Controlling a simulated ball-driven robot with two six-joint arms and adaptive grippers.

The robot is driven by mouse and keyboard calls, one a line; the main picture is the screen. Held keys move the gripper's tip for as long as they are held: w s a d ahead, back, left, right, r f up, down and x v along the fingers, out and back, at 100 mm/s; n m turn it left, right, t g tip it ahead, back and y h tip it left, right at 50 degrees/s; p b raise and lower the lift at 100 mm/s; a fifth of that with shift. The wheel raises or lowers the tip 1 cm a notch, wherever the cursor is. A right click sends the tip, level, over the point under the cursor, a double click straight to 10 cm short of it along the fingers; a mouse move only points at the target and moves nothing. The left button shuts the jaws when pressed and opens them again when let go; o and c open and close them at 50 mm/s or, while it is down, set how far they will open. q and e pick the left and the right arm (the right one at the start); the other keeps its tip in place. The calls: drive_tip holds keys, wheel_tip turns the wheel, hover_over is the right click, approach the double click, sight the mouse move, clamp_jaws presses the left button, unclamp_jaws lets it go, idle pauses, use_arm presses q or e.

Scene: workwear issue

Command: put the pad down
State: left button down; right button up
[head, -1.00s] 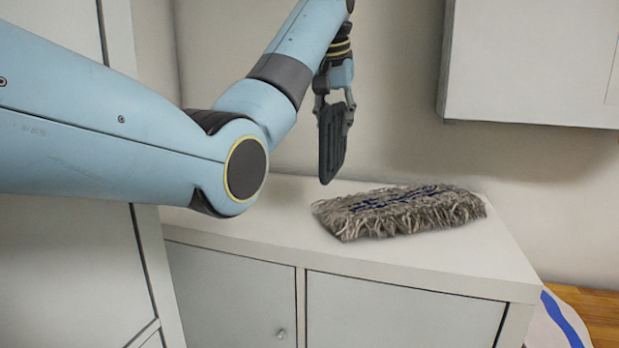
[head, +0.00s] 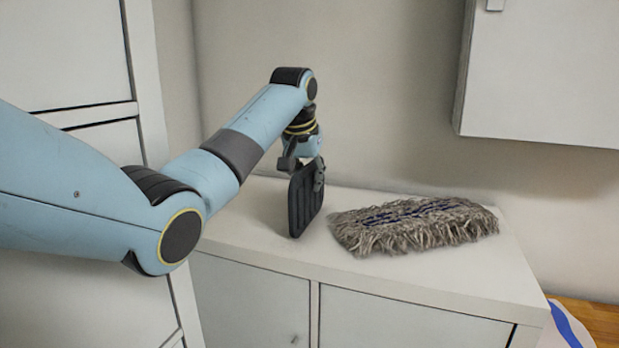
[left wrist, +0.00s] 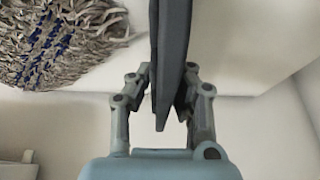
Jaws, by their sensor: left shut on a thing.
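The pad (head: 306,203) is a dark, flat, ribbed piece held upright, edge down. My left gripper (head: 306,172) is shut on its upper part. The pad's lower edge is at or just above the white cabinet top (head: 262,222), left of the mop head; I cannot tell whether it touches. In the left wrist view the pad (left wrist: 172,45) shows edge-on between the fingers of the left gripper (left wrist: 165,90). My right gripper is in neither view.
A grey fringed mop head (head: 415,226) with blue stripes lies on the cabinet top, close to the right of the pad. A white wall cabinet (head: 545,75) hangs at the upper right. The front left of the top is clear.

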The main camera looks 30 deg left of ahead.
use_arm(q)
drive_tip(key=shift+d+f, duration=0.1)
drive_tip(key=c, duration=1.3)
unclamp_jaws()
drive_tip(key=shift+o, duration=0.2)
